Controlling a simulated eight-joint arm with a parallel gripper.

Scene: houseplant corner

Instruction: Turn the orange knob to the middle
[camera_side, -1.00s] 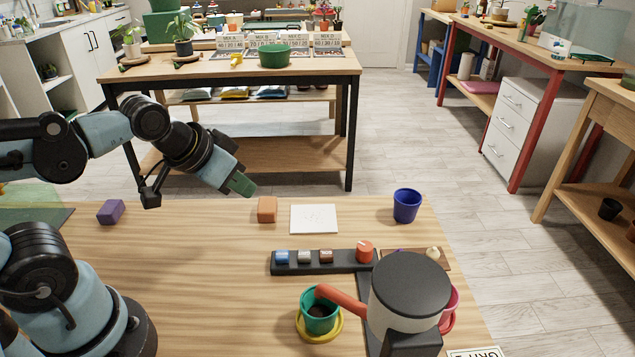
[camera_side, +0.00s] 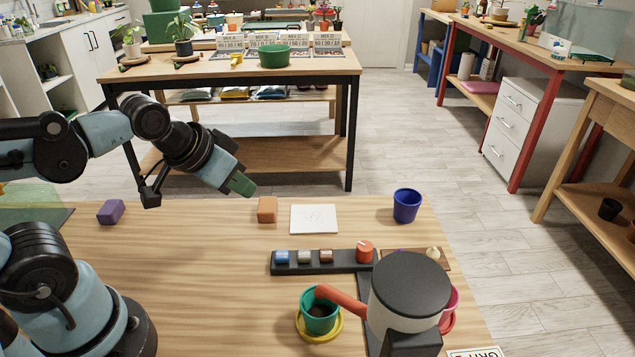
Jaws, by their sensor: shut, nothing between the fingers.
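The orange knob (camera_side: 365,251) sits at the right end of a black control strip (camera_side: 324,262) on the wooden table. It has a small pale mark on its top; its exact setting is too small to read. Blue, grey and brown buttons or blocks sit on the strip to its left. My gripper (camera_side: 240,186) is shut and empty, above the table's far edge, up and to the left of the knob and well apart from it.
A dispenser with a dark round top (camera_side: 410,282) and an orange spout stands just in front of the knob. A green pot (camera_side: 319,313) sits on a yellow saucer. An orange block (camera_side: 267,210), white card (camera_side: 314,219), blue pot (camera_side: 406,205) and purple block (camera_side: 111,212) lie beyond. The table's left-middle is clear.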

